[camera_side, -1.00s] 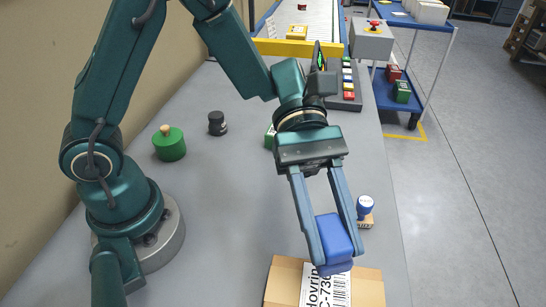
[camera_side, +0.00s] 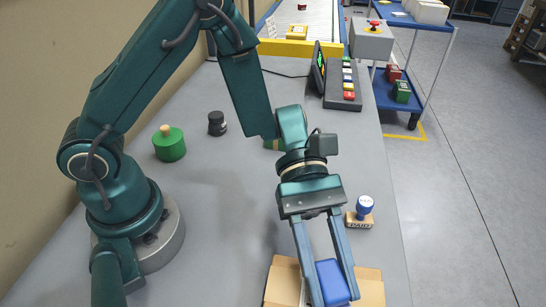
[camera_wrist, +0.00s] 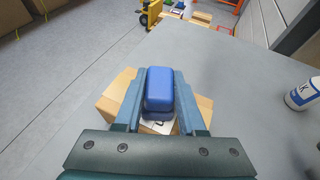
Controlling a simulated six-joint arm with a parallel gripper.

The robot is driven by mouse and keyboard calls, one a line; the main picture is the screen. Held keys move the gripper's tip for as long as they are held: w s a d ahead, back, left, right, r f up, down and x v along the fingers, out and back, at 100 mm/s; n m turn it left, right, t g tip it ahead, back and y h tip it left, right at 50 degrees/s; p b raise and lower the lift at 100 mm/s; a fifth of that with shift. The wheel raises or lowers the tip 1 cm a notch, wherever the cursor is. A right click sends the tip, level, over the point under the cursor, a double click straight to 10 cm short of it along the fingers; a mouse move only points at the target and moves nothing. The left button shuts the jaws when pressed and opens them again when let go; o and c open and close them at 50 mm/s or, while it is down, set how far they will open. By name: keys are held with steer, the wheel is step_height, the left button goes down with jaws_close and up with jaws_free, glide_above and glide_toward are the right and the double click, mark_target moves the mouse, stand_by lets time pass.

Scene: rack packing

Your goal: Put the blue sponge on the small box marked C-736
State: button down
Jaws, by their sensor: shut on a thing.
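The blue sponge (camera_side: 332,281) is held between the two fingers of my gripper (camera_side: 325,290), low over the small cardboard box (camera_side: 371,288) at the front of the table. In the wrist view the sponge (camera_wrist: 159,90) sits between the fingertips, with the box (camera_wrist: 116,97) behind and below it. A piece of the box's white label shows beneath the sponge there. My gripper and the sponge hide most of the label in the side view, where its marking cannot be read now. I cannot tell whether the sponge touches the box.
A green round object with a knob (camera_side: 169,144) and a dark jar (camera_side: 217,123) stand further left.

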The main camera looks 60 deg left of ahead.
steer(key=c, duration=0.5)
jaws_free()
steer(key=shift+a+r, duration=0.1)
steer(key=shift+r, duration=0.05)
steer(key=v, duration=1.1)
steer(key=s+a+r+m+t+y, duration=0.1)
steer(key=s+a+m+t+y, duration=0.1)
steer(key=a+m+t+y, duration=0.3)
steer(key=s+a+r+m+t+y, duration=0.2)
steer(key=s+a+m+t+y, duration=0.1)
steer(key=a+m+t+y, duration=0.2)
steer(key=shift+s+a+r+m+t+y, duration=0.3)
steer(key=shift+a+m+y, duration=0.95)
steer(key=shift+m, duration=0.55)
